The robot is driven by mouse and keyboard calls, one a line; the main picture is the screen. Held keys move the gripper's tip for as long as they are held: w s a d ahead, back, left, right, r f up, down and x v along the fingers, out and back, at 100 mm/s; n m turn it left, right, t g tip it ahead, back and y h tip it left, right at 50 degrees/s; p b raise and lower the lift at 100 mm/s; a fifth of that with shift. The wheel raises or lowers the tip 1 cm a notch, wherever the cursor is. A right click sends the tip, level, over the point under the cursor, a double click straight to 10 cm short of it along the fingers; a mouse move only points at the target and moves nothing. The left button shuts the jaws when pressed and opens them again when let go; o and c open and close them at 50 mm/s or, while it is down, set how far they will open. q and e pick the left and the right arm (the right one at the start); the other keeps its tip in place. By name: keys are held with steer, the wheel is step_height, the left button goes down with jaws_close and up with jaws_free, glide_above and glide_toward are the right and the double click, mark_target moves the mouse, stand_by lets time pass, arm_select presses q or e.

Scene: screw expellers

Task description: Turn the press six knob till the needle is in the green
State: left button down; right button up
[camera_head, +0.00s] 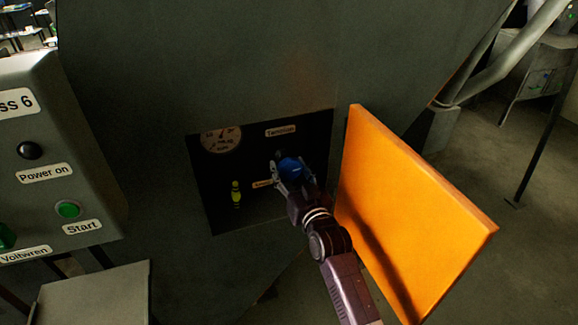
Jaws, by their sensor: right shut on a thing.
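A dark recess (222,222) in the big grey machine holds a round dial gauge (221,139) at its upper left. The gauge's needle and any green zone are too small and dim to read. A blue knob (291,168) sits on the right side of the recess, below a small label. My right gripper (284,176) reaches into the recess and is shut on the blue knob, partly covering it. My left gripper is not in view.
An open orange door (410,215) stands just right of my right arm. A small yellow-green part (236,194) is at the recess's lower left. A control box (88,180) labelled "ss 6", with a green Start button (68,209), is at the left.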

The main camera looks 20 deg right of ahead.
steer(key=m+p, duration=0.1)
steer(key=m, duration=0.2)
steer(key=shift+r, duration=0.1)
steer(key=shift+m+p, duration=0.6)
steer(key=shift+m, duration=1.3)
steer(key=o, duration=1.2)
steer(key=shift+s, duration=0.1)
steer(key=s, duration=1.1)
steer(key=shift+s+d, duration=0.2)
steer(key=shift+s, duration=0.2)
